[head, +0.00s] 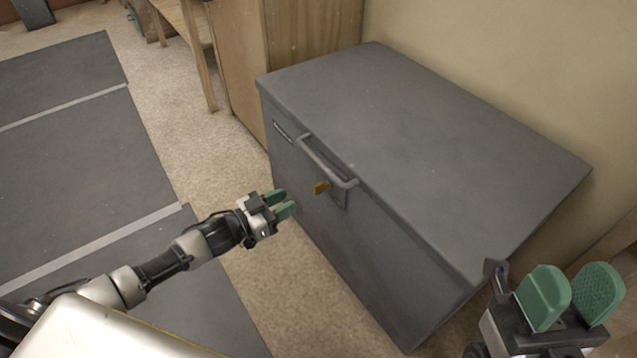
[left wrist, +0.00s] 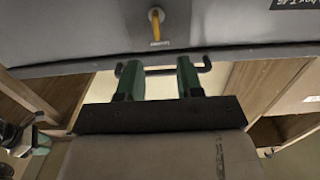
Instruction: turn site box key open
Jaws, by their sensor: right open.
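The grey site box (head: 430,150) stands against the wall with its lid closed. A brass-coloured key (head: 321,187) sticks out of its front, just below the bar handle (head: 318,158). My left gripper (head: 285,203) is open and empty in front of the box, a short way from the key. In the left wrist view the key (left wrist: 157,26) sits in a round metal lock, beyond the spread green fingers of my left gripper (left wrist: 160,78) and not between them. My right gripper (head: 578,296) is open and empty near the box's near right corner.
A wooden cabinet (head: 285,40) stands close to the box's far left end. Dark mats (head: 80,130) lie on the floor at left. Beige floor (head: 270,285) is clear in front of the box. A dark label (left wrist: 295,4) shows on the box front.

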